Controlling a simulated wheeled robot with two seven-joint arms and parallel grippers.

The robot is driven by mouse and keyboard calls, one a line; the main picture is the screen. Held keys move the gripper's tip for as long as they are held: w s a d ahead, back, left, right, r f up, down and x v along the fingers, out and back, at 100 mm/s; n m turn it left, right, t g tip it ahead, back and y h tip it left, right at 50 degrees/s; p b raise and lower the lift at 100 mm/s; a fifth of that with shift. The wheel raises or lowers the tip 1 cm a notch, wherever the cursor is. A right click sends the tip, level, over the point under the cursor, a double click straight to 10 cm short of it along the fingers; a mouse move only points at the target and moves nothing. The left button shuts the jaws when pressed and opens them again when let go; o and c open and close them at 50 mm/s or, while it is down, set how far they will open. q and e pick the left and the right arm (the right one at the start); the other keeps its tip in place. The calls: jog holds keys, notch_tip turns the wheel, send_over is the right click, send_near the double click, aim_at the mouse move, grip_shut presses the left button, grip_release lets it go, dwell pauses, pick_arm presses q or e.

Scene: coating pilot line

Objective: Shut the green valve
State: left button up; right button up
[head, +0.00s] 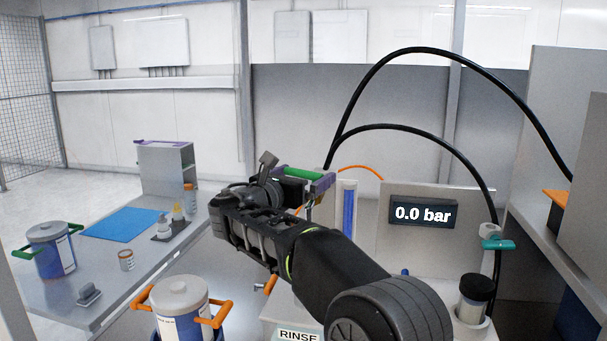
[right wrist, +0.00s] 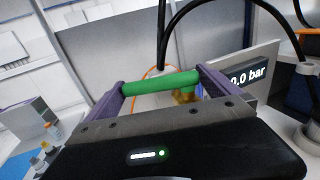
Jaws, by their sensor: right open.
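The green valve's handle (head: 302,173) is a green bar beyond my right wrist in the head view. In the right wrist view the green bar (right wrist: 160,84) spans the gap between the two purple fingers, slightly tilted, with a brass part (right wrist: 186,96) under its right end. My right gripper (head: 316,183) is open around the bar; I cannot tell whether either finger touches it. My forearm and gripper hide much of the valve in the head view. My left gripper is not in view.
A display (head: 423,213) reads 0.0 bar on the grey panel. A teal-handled valve (head: 497,244) and black-capped jar (head: 474,298) stand right. Black hoses (head: 440,51) arch overhead. An orange-handled pot (head: 180,297) stands front left; a green-handled pot (head: 50,250) is farther left.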

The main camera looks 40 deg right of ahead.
jog(key=shift+c, duration=0.2)
jog(key=c, duration=1.7)
jog(key=b, duration=0.1)
jog(key=n+t, duration=0.1)
jog(key=t+y+b, duration=0.1)
jog(key=shift+s+a+f+n+b, duration=0.2)
jog(key=shift+s+f+n+b, duration=0.1)
jog(key=shift+n, duration=0.1)
jog(key=shift+a+n+t+y+b, duration=0.1)
jog(key=shift+n+t+y+b, duration=0.25)
jog(key=shift+t, duration=0.45)
jog(key=shift+a+r+n+t+y, duration=0.2)
jog(key=shift+r+n+t+y, duration=0.05)
jog(key=shift+n+t+y, duration=0.25)
jog(key=o, duration=1.7)
jog(key=shift+o, duration=0.2)
jog(key=shift+a, duration=0.15)
